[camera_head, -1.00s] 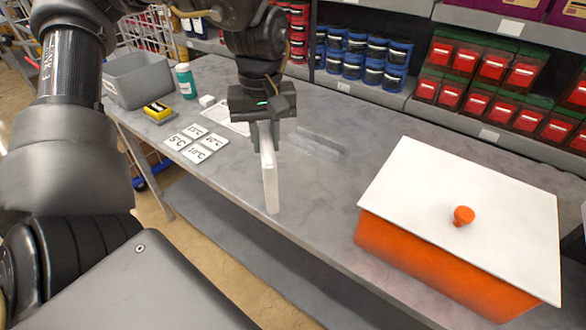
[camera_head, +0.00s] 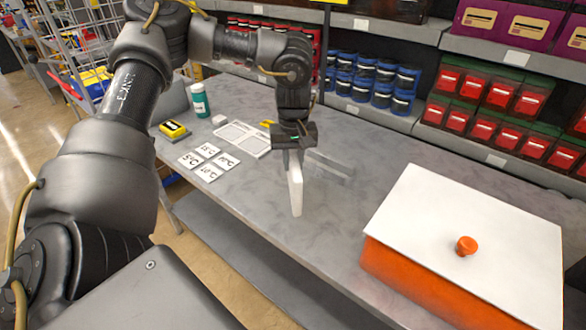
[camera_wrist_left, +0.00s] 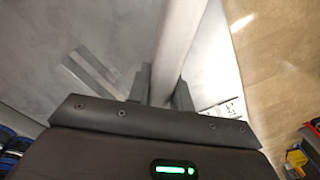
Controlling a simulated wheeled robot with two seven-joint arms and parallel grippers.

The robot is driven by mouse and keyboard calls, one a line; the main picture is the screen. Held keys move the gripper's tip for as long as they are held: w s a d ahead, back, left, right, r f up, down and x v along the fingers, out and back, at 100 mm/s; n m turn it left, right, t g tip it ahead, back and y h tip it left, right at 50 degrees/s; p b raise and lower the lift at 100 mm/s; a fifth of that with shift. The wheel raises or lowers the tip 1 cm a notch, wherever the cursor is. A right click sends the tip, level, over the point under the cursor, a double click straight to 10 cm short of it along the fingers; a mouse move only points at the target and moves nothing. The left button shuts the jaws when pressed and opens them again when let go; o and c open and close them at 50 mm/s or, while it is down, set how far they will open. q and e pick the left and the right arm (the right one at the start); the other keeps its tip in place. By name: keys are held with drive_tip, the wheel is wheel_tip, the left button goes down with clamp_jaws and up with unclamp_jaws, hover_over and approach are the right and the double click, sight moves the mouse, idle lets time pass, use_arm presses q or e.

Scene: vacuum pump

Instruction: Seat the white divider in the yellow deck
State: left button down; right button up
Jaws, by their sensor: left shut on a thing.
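The white divider (camera_head: 295,186) is a thin upright slab, slightly tilted, in the head view. My left gripper (camera_head: 292,150) is shut on its upper end and points down. The divider hangs over the middle of the grey table; whether its lower end touches the top is unclear. In the left wrist view the divider (camera_wrist_left: 180,40) runs up from between the fingers (camera_wrist_left: 160,88). I cannot make out a yellow deck; a small yellow-and-black block (camera_head: 173,131) stands at the table's far left. My right gripper is not in view.
An orange box (camera_head: 420,282) with a white lid (camera_head: 430,220) and orange knob stands at the right. Grey strips (camera_head: 330,166) lie behind the divider. Shelves line the back.

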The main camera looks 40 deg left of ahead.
use_arm(q)
drive_tip(key=shift+w+a+f, duration=0.1)
drive_tip(key=shift+w+f, duration=0.05)
drive_tip(key=shift+f, duration=0.1)
drive_tip(key=f, duration=0.3)
drive_tip(key=shift+w+a+f+p, duration=0.15)
drive_tip(key=shift+w+f+p, duration=0.05)
drive_tip(key=shift+f+p, duration=0.1)
drive_tip(key=shift+r, duration=0.1)
drive_tip(key=shift+s, duration=0.1)
drive_tip(key=c, duration=1.3)
unclamp_jaws()
drive_tip(key=shift+f, duration=0.2)
drive_tip(key=shift+o, duration=0.2)
drive_tip(key=shift+r, duration=0.15)
wheel_tip(320, 180, up, 12)
drive_tip(key=shift+r, duration=0.1)
